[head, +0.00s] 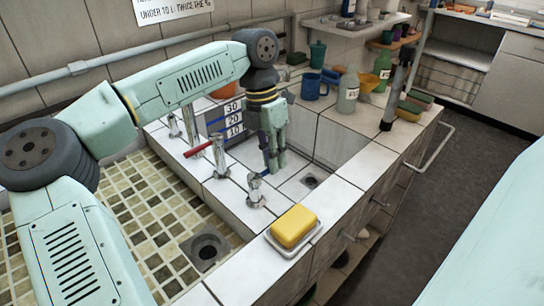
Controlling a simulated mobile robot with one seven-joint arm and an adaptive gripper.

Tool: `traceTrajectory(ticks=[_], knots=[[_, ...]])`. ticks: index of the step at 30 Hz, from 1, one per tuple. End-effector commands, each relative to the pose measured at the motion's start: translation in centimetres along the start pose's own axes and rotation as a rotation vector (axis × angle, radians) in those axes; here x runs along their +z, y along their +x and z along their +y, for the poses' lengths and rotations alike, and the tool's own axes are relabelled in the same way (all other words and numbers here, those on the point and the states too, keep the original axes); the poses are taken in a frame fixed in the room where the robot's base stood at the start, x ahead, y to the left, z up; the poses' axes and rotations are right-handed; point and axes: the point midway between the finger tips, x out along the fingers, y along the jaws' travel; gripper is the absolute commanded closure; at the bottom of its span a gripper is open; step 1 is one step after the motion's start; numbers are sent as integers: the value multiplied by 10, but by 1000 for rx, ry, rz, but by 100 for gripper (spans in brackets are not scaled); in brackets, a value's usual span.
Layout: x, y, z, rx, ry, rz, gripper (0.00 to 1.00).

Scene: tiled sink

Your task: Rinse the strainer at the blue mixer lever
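My gripper (275,165) points down over the white-tiled sink basin (325,150), near its left wall. Its two fingers look close together, and I cannot tell whether they are shut or hold anything thin. A chrome tap (256,190) stands on the near rim, with a small blue lever (264,173) partly visible beside the gripper. Another chrome tap (220,160) has a red lever (199,148) pointing left. I cannot clearly make out a strainer.
A blue mug (313,87), a pale green bottle (348,92) and a dark upright post (395,95) stand beyond the basin. A drain (311,181) shows in the basin floor.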

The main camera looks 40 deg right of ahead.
Motion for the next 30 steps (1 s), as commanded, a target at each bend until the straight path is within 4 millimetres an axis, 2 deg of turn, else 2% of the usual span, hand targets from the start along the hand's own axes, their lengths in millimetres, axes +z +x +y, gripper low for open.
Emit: traceTrajectory(ticks=[6,25,30], knots=[[0,0,0,0,0,0,100],[0,0,0,0,3,1,100],[1,1,-9,-2,136,27,100]])
